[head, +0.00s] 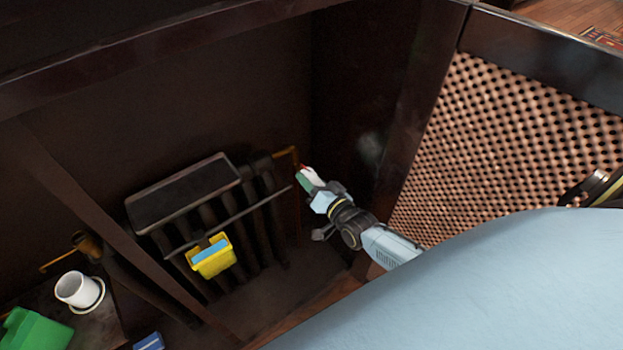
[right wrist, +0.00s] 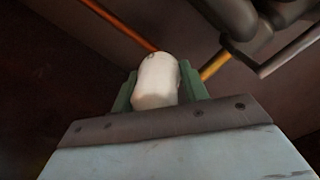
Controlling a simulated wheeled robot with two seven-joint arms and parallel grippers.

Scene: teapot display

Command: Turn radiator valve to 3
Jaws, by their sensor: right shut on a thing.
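The radiator valve is a white rounded knob (right wrist: 157,80). In the right wrist view it sits between the green fingers of my right gripper (right wrist: 155,92), which is shut on it. In the head view the white knob (head: 314,175) shows at the tip of my right gripper (head: 308,182), to the right of the dark radiator (head: 262,215). I cannot read any number on the knob. My left gripper is not in view.
A yellow container (head: 213,260) with a blue thing in it hangs at the radiator's front. A perforated panel (head: 500,130) stands to the right. A white cup (head: 76,288) and a green object (head: 32,332) are at lower left. Copper pipes (right wrist: 215,65) run near the valve.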

